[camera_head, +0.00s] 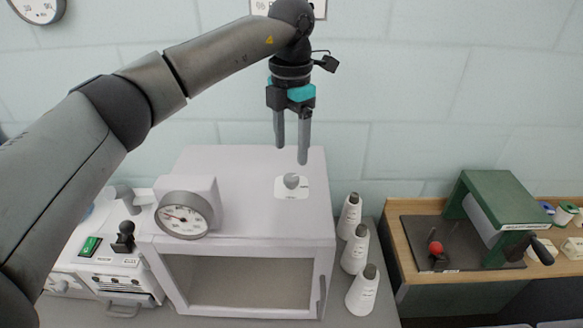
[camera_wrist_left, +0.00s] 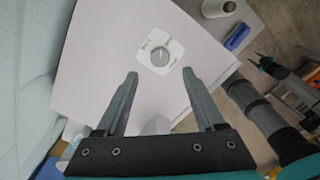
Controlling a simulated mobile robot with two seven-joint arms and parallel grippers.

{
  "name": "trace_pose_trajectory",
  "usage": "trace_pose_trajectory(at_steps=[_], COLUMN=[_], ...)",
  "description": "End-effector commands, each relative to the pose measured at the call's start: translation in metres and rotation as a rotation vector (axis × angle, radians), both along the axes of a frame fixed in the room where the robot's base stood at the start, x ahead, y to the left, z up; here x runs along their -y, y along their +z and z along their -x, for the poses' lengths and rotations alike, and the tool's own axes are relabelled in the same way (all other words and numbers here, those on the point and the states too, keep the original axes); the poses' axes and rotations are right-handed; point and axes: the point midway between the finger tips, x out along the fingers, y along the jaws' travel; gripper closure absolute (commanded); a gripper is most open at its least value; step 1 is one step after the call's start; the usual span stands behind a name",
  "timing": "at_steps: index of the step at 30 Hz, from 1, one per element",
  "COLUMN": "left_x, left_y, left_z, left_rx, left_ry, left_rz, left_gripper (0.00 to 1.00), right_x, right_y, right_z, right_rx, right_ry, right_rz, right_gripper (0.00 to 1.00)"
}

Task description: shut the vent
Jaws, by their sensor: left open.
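The vent control is a grey knob (camera_head: 291,181) on a small white plate with markings, on top of a white box-shaped oven (camera_head: 235,165). In the left wrist view the knob (camera_wrist_left: 160,56) shows a pointer line; the plate's lettering is too small to read. My left gripper (camera_head: 291,155) points down above the knob, open and empty, apart from it. In the left wrist view the knob lies just beyond and between the open fingertips (camera_wrist_left: 160,73).
A round dial gauge (camera_head: 184,215) stands at the box's front left. Several white cones (camera_head: 354,248) stand along its right side. A green device (camera_head: 500,205) sits on a wooden bench at right. A panel with a black lever (camera_head: 124,237) is at left.

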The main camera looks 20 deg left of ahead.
Motion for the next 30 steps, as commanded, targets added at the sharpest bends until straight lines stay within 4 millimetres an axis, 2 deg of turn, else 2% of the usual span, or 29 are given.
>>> trace_pose_trajectory(at_steps=[3, 10, 15, 23, 30], left_x=[0.0, 0.0, 0.001, 0.001, 0.001], left_y=[-0.025, -0.058, -0.068, -0.069, -0.069], left_z=[0.001, 0.0, 0.0, 0.0, 0.0], left_rx=[-0.003, -0.001, 0.0, 0.001, 0.0], left_ry=[-0.001, -0.002, -0.002, -0.002, -0.002], left_rz=[0.001, 0.0, 0.001, 0.001, 0.001], left_gripper=[0.3, 0.3, 0.3, 0.3, 0.56], right_x=[-0.001, -0.002, -0.002, -0.002, -0.001], right_y=[0.006, 0.011, 0.012, 0.011, 0.011], right_z=[-0.012, -0.018, -0.017, -0.014, -0.012], right_rx=[0.019, 0.031, 0.03, 0.024, 0.02], right_ry=[0.0, 0.001, 0.001, 0.001, 0.001], right_rz=[-0.002, -0.004, -0.003, -0.003, -0.003], right_gripper=[0.5, 0.5, 0.5, 0.5, 0.5])
